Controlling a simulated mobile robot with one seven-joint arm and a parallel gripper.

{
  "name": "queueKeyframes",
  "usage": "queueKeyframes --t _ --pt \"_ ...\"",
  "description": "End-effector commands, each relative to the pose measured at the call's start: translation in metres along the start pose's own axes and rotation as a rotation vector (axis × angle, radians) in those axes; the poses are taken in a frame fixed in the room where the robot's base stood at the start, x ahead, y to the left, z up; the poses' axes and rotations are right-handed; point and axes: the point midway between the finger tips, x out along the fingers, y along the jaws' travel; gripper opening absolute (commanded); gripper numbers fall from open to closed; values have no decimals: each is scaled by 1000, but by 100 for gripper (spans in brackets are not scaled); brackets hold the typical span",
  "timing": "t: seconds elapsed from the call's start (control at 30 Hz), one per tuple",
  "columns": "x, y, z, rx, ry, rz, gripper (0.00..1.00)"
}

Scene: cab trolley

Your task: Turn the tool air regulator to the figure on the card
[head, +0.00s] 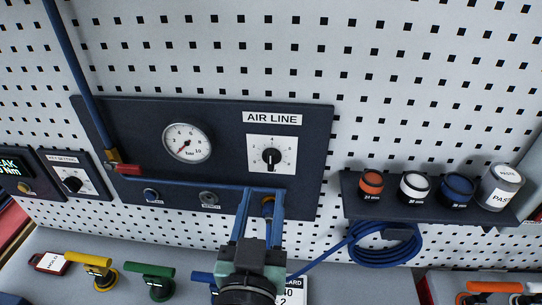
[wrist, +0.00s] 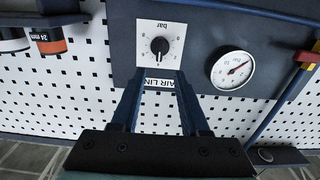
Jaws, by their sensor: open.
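The air regulator knob (head: 271,157) is black on a white numbered dial under the AIR LINE label. It also shows upside down in the wrist view (wrist: 159,46); its exact setting is too small to read. The round gauge (head: 187,142), also in the wrist view (wrist: 233,70), has its needle toward the lower left in the head view. My gripper (head: 263,191) is open and empty, its blue fingers below the knob in the head view. In the wrist view the fingertips (wrist: 158,75) appear short of the knob. A white card (head: 295,290) is partly hidden behind my wrist; its figure cannot be read fully.
A blue pipe with a red valve handle (head: 128,169) runs along the dark panel. A coiled blue hose (head: 385,244) hangs at right, below a shelf of small pots (head: 415,186). Yellow (head: 95,266) and green (head: 152,279) tools lie on the ledge at left.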

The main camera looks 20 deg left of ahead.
Motion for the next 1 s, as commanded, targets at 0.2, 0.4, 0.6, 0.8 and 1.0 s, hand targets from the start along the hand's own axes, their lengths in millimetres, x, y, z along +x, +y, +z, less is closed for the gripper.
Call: queueKeyframes --t 0.2,0.4,0.6,0.8,1.0 --pt "40 1 -6 -4 0 1 45" --pt "70 1 -5 -3 1 0 45" --pt "87 0 -3 -1 0 0 45" --pt "92 0 -2 0 1 0 45" --pt "92 0 -2 0 1 0 45"
